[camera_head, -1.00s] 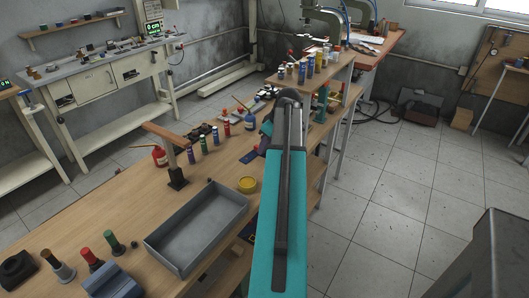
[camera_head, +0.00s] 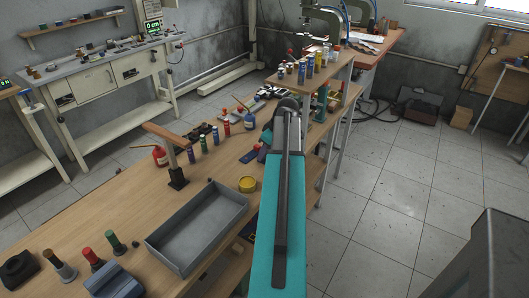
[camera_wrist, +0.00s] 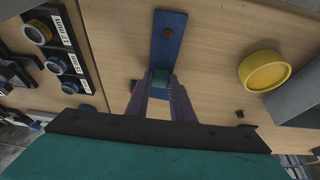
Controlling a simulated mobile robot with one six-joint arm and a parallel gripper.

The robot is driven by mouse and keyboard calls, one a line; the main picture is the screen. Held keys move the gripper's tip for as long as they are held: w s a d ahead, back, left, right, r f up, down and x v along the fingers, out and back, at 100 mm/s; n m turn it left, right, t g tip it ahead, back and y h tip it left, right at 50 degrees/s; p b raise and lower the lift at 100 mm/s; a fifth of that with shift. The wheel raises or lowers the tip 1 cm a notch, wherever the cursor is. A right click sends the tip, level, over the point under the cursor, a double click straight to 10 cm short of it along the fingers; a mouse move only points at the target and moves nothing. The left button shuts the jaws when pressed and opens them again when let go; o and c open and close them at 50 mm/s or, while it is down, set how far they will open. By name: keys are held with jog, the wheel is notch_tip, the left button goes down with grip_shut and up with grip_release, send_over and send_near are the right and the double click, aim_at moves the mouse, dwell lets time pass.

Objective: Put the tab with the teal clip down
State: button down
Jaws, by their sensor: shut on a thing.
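In the wrist view, a long blue tab (camera_wrist: 170,50) with a round reddish-brown spot shows over the wooden bench. A small teal clip (camera_wrist: 160,77) is at its near end, between my fingertips. My gripper (camera_wrist: 159,84) is shut on the teal clip. I cannot tell whether the tab touches the bench top. In the head view, my own teal arm hides the gripper, and a blue piece (camera_head: 249,156) shows on the bench just left of the arm.
A yellow round container (camera_wrist: 265,70) and a grey tray (camera_head: 198,228) stand to the right of the tab in the wrist view. A black rack (camera_wrist: 62,48) with round holders is to the left. Colored bottles (camera_head: 203,146) stand along the bench. Bare wood surrounds the tab.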

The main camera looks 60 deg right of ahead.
jog(key=shift+f, duration=0.15)
jog(key=c, duration=1.5)
grip_release()
jog(key=shift+c, duration=0.2)
jog(key=shift+r, duration=0.25)
jog(key=b+v, duration=0.1)
jog(key=v, duration=1)
jog(key=shift+s+r, duration=0.25)
jog(key=shift+r, duration=0.1)
jog(key=shift+s, duration=0.1)
